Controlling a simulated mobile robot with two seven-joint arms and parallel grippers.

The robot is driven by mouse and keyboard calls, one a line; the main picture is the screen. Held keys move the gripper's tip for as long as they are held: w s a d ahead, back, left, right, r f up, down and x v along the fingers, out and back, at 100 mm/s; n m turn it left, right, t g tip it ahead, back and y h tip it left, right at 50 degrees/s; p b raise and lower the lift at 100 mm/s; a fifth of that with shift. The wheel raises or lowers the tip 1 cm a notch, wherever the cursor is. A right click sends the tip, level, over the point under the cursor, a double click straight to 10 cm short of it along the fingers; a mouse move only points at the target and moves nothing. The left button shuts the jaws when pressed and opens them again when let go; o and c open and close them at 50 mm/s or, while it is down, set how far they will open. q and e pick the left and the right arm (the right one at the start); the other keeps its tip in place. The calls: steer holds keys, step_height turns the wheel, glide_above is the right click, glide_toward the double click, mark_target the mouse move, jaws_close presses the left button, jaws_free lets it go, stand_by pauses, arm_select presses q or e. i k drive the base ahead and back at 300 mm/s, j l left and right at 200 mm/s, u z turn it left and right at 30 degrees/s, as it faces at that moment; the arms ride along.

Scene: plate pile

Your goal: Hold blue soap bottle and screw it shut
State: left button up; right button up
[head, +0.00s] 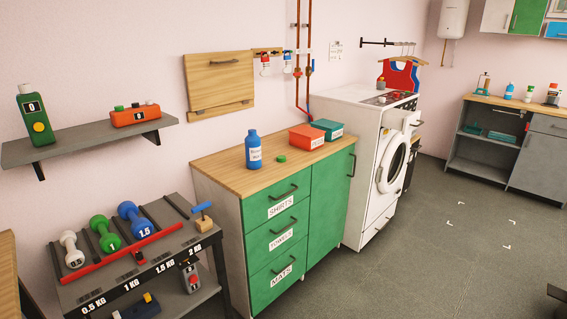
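A blue soap bottle (254,152) with a white label stands upright near the front left of the wooden counter top. A small green cap-like piece (281,158) lies on the counter to the right of the bottle, apart from it. The bottle's top is a narrow blue neck; whether it has a thread is too small to tell. Neither of my grippers shows in the head view.
A red box (307,137) and a teal box (327,129) sit behind and right of the bottle. The counter (222,165) has green drawers. A dumbbell rack (185,231) stands at left, a white washing machine (367,135) at right. Open floor (420,260) lies front right.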

mark_target(253, 142)
steer(key=i, duration=0.1)
steer(key=l+u, duration=0.1)
steer(key=u, duration=0.7)
steer(key=i+l+u, duration=0.15)
steer(key=l+u, duration=0.25)
steer(key=i+l+u, duration=0.1)
steer(key=l+u, duration=0.15)
steer(key=u, duration=0.15)
steer(key=i+l+u, duration=0.1)
steer(key=l+u, duration=0.35)
steer(key=l, duration=0.4)
steer(key=l+u, duration=0.15)
steer(key=l, duration=0.7)
steer(key=k+l+u, duration=0.2)
steer(key=l, duration=1.55)
steer(key=k+l, duration=0.1)
steer(key=l, duration=0.7)
